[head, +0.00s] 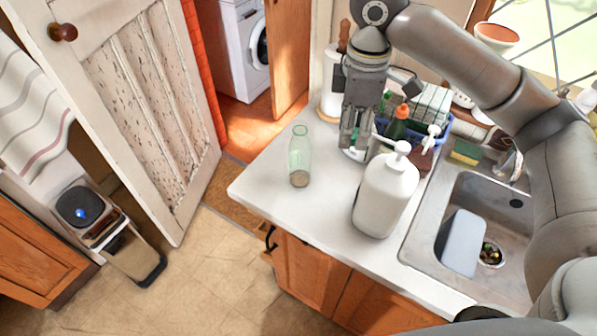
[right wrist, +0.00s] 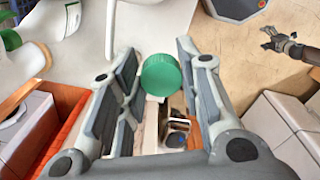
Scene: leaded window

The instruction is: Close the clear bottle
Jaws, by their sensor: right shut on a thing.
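The clear bottle (head: 299,160) is greenish glass and stands upright on the white counter, its open top bare. My right gripper (head: 353,142) hangs over the counter to the right of the bottle, pointing down. In the right wrist view a round green cap (right wrist: 161,75) sits between the fingertips of my right gripper (right wrist: 160,85), which is shut on it.
A white pump bottle (head: 385,195) stands on the counter (head: 318,215) in front of my right gripper. A blue caddy (head: 441,126) with bottles is behind it. The sink (head: 475,195) is at the right. The counter's left part around the bottle is clear.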

